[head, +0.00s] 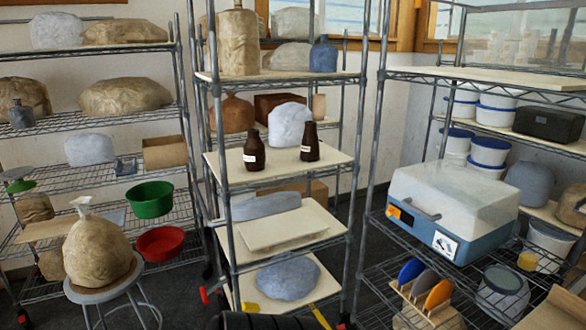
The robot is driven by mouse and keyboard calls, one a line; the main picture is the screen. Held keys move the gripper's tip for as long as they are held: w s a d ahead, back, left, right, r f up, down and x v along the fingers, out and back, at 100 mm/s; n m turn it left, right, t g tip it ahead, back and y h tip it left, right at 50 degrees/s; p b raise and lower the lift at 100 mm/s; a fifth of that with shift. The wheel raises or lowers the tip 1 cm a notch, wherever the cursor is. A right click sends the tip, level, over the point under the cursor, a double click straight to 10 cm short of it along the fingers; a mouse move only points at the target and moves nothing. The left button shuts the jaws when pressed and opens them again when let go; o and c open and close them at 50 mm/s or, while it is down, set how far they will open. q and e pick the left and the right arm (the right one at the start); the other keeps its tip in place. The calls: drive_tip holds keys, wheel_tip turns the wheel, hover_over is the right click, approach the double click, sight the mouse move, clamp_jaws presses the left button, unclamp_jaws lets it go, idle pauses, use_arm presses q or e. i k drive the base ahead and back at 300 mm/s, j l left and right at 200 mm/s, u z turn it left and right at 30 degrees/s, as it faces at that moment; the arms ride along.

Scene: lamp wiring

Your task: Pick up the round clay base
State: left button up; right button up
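I cannot tell for sure which thing is the round clay base. A rounded grey-blue lump (288,279) lies on the lowest visible board of the middle rack. A pale rounded lump (290,124) sits on that rack behind two dark bottles. A large tan bagged clay lump (98,249) with a tied top rests on a round stool at the lower left.
Wire racks stand left, middle and right. A white and blue case (452,213) is on the right rack. Green (150,200) and red (160,243) bowls are at left. Dark bottles (310,143) stand on the middle rack. Little floor shows between racks.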

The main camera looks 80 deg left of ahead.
sight(254, 151)
drive_tip(key=u, duration=2.8)
drive_tip(key=i+l, duration=0.1)
drive_tip(key=i, duration=0.4)
drive_tip(key=i+l+u, duration=0.1)
drive_tip(key=i, duration=0.4)
drive_tip(key=i+l, duration=0.15)
drive_tip(key=i, duration=0.35)
